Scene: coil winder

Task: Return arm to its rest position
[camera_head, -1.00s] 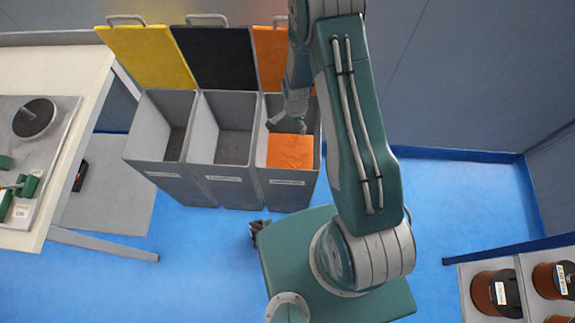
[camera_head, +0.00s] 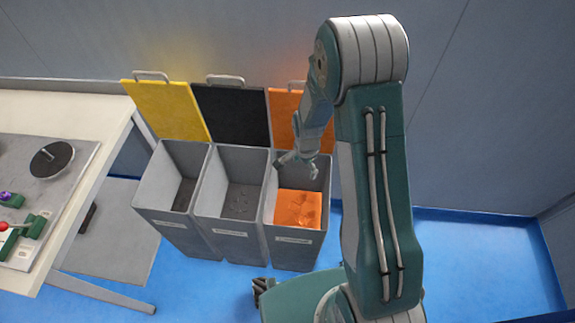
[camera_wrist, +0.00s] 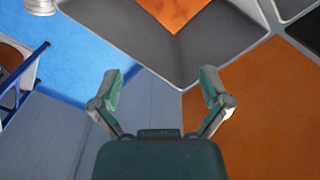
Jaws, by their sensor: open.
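My gripper (camera_head: 299,166) hangs above the rightmost bin, the one with the orange lid. Its two fingers stand apart in the wrist view (camera_wrist: 160,98), with nothing between them. My arm rises from my green base and bends at a high elbow, with the forearm pointing down toward the bin. The orange-lidded bin (camera_head: 292,249) stands open and has an orange area inside; what that is made of is hard to tell. Its lid (camera_head: 285,120) is raised and partly hidden by my forearm.
A grey bin with a black lid (camera_head: 232,115) and one with a yellow lid (camera_head: 166,111) stand open to the left. A white table (camera_head: 108,175) holds a plate with a dark disc (camera_head: 52,159). Blue floor (camera_head: 470,265) is clear on the right; a grey wall stands behind.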

